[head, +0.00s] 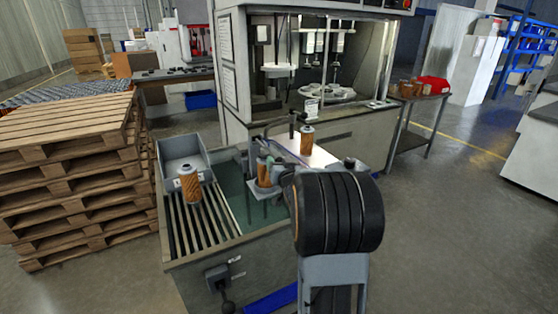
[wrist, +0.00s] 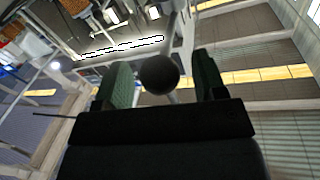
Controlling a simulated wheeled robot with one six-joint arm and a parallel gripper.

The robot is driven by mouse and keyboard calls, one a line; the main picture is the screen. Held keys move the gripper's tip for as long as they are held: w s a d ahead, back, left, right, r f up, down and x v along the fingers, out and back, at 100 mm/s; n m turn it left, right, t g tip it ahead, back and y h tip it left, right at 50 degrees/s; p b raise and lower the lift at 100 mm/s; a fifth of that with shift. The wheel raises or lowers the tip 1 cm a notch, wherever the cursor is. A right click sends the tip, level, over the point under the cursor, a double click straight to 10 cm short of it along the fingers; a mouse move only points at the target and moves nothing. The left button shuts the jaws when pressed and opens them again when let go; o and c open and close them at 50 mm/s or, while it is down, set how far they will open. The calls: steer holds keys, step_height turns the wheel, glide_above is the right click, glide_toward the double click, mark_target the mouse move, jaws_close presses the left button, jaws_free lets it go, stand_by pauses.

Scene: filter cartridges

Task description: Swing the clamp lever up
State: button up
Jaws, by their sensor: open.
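In the wrist view, a dark round knob (wrist: 159,74) on a grey rod shows between the two green-padded fingers of my gripper (wrist: 160,82). The fingers are apart, with a gap on each side of the knob; I cannot tell its depth between them. In the head view my arm hides my gripper. A clamp fixture (head: 262,187) on the bench holds an orange-brown cartridge (head: 264,171), left of my arm. A small dark knob shape (head: 349,162) shows just above my arm; I cannot tell whether it is the same knob.
A second cartridge (head: 189,184) stands on the slatted rack at the left of the bench (head: 190,262). A third cartridge (head: 307,139) stands at a pale plate behind the fixture. A black-knobbed switch box (head: 218,277) is on the bench front. Pallets (head: 70,180) stand left; open floor lies right.

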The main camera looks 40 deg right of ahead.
mark_target(267, 150)
steer(key=shift+x, duration=1.05)
steer(key=c, duration=1.2)
steer(key=shift+r, duration=0.1)
